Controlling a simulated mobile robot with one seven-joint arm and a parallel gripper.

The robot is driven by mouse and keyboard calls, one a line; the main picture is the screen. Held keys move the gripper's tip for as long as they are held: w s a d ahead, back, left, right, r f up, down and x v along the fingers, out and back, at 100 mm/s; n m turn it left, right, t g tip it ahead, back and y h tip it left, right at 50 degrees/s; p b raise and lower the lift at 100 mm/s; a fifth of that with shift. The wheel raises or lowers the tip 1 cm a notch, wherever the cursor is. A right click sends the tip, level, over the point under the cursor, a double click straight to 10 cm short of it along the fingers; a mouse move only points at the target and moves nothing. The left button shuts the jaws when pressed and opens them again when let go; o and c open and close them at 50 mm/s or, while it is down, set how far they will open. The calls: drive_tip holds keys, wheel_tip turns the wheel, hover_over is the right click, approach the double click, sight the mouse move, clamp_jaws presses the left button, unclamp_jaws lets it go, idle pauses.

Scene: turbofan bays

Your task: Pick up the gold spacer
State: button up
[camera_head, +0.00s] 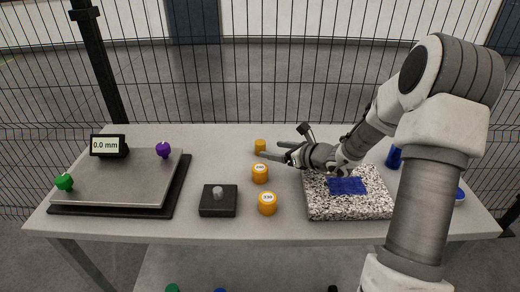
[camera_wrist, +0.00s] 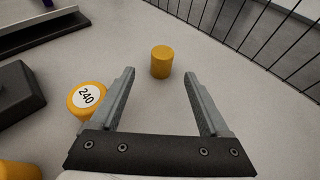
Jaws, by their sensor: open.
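A plain gold spacer (camera_head: 260,146), a small upright cylinder with no label in sight, stands on the table near its back edge. In the wrist view the spacer (camera_wrist: 162,62) is upright just beyond my fingertips, centred between them. My gripper (camera_head: 272,150) is open and empty, reaching in from the right, low over the table. Both fingers show in the wrist view (camera_wrist: 159,76), apart from each other, and neither appears to touch the spacer.
Two labelled gold cylinders (camera_head: 260,174) (camera_head: 267,204) stand nearer the front; one, marked 240 (camera_wrist: 86,100), is beside my left finger. A black block (camera_head: 218,208) and a plate gauge (camera_head: 110,185) are left. A speckled slab (camera_head: 317,205) lies under my arm. A wire fence (camera_head: 230,75) stands behind.

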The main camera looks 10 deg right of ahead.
sight(264, 147)
drive_tip(key=x, duration=0.8)
drive_tip(key=shift+w, duration=0.1)
drive_tip(key=shift+d, duration=0.1)
clamp_jaws()
